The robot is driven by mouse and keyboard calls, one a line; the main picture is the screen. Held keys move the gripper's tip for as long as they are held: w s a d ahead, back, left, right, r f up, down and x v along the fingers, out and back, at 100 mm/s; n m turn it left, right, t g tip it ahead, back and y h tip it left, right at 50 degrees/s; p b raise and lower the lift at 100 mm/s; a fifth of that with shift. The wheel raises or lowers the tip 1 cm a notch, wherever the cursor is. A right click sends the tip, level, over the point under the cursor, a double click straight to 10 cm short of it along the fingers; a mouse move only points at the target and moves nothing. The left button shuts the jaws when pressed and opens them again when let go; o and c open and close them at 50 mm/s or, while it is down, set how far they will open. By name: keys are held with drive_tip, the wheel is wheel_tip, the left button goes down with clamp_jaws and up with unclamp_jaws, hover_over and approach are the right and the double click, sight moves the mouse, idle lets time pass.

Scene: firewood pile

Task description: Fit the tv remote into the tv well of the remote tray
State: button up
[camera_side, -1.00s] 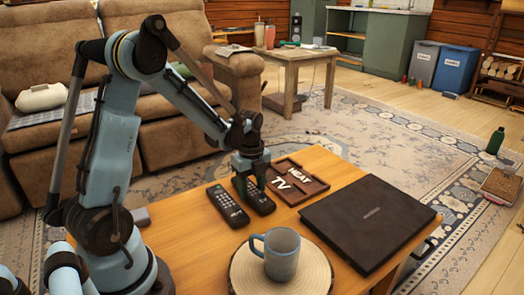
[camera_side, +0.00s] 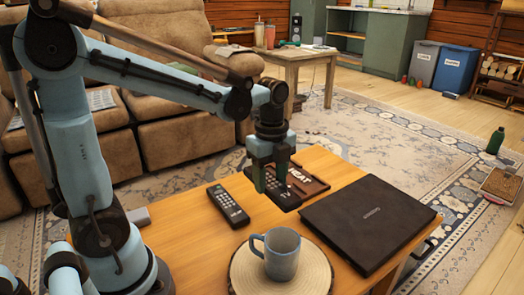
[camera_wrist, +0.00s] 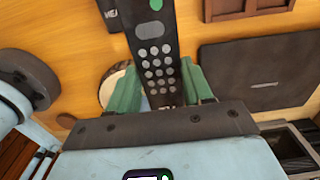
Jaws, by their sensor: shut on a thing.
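My gripper (camera_side: 270,183) is shut on a black remote, the tv remote (camera_side: 284,197), which has a green button and rows of grey buttons. In the wrist view, the held remote (camera_wrist: 155,60) runs between my green fingers (camera_wrist: 160,88). In the side view, it overlaps the dark brown remote tray (camera_side: 313,185). Its height above the tray is hard to tell. The HEAT label shows on the tray, while the TV label is hidden behind my gripper and the remote. I cannot tell whether the remote touches the tray.
A second black remote (camera_side: 228,205) lies on the wooden table to the left. A closed black laptop (camera_side: 368,222) lies close to the tray on the right. A blue-grey mug (camera_side: 283,255) stands on a wood slice (camera_side: 243,272) at the front.

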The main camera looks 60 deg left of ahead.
drive_tip(key=shift+d+r, duration=0.1)
drive_tip(key=shift+d, duration=0.05)
drive_tip(key=w+a, duration=0.5)
drive_tip(key=w, duration=0.1)
approach(290, 179)
drive_tip(key=s, duration=0.1)
drive_tip(key=s+r, duration=0.2)
drive_tip(key=s, duration=0.1)
drive_tip(key=shift+r, duration=0.25)
drive_tip(key=shift+f, duration=0.15)
drive_tip(key=shift+f, duration=3.7)
drive_tip(key=shift+f, duration=0.55)
